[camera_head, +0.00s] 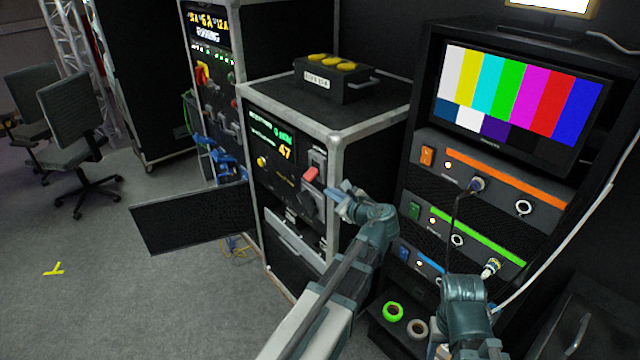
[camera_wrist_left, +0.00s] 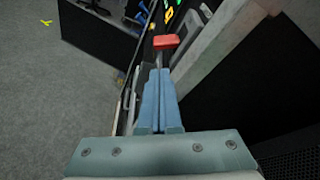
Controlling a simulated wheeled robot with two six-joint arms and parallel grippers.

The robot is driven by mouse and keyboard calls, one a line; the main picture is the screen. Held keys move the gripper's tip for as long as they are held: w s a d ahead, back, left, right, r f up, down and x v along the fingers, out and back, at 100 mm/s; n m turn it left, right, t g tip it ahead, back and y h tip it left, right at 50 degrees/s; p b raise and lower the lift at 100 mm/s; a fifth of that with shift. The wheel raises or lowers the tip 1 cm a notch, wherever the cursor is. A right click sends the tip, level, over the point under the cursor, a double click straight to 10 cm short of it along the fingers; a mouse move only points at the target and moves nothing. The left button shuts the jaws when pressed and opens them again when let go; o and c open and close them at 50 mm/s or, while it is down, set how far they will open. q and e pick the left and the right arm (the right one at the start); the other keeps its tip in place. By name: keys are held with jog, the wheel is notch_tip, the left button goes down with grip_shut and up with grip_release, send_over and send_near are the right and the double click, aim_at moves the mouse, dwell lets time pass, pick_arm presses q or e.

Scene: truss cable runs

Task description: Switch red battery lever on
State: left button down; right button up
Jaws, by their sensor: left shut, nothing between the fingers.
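The red battery lever (camera_head: 310,174) is on the front panel of the flight case (camera_head: 340,130) in the middle. Its red handle also shows in the left wrist view (camera_wrist_left: 166,41), just beyond my fingertips. My left gripper (camera_head: 338,193) is shut and empty, to the right of the lever and a little lower. In the left wrist view its blue fingers (camera_wrist_left: 158,75) lie together and point at the red handle. I cannot tell whether they touch it. My right gripper is out of view; only part of my right arm shows at the lower right.
A rack (camera_head: 415,165) with a color-bar monitor (camera_head: 515,95) stands at the right. A black box with yellow buttons (camera_head: 335,80) sits on the case. An open dark panel (camera_head: 190,218) sticks out at left. Tape rolls (camera_head: 393,311) lie low at the right.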

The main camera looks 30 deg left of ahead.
aim_at(311, 175)
pick_arm(q)
jog(key=shift+b+x, duration=1.45)
jog(key=shift+x, duration=3.6)
